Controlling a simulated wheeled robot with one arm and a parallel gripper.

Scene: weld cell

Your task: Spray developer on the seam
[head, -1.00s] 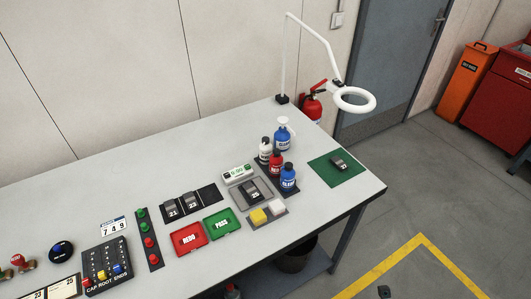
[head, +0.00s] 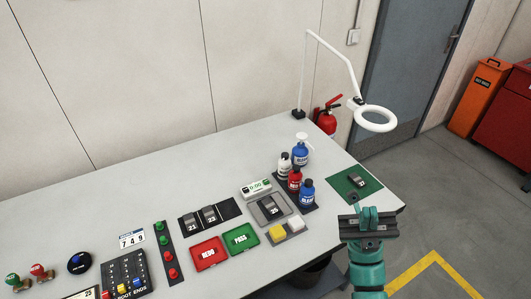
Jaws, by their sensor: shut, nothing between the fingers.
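A dark weld coupon (head: 269,208) sits on a grey tray (head: 283,214) near the table's right end. Just behind it a white bottle (head: 285,166), a red bottle (head: 295,179) and a blue bottle (head: 307,192) stand upright in a row. The bottle labels are too small to read surely. My gripper (head: 366,214) is shut and empty, near the table's right front corner, right of the bottles and in front of the green mat. The seam on the coupon cannot be made out.
The green mat (head: 341,187) bears another coupon (head: 357,181). A ring lamp (head: 375,119) overhangs the right end. A timer (head: 256,188), yellow (head: 278,232) and white (head: 296,224) blocks, a red REDO tray (head: 209,254) and green PASS tray (head: 241,238) surround the grey tray.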

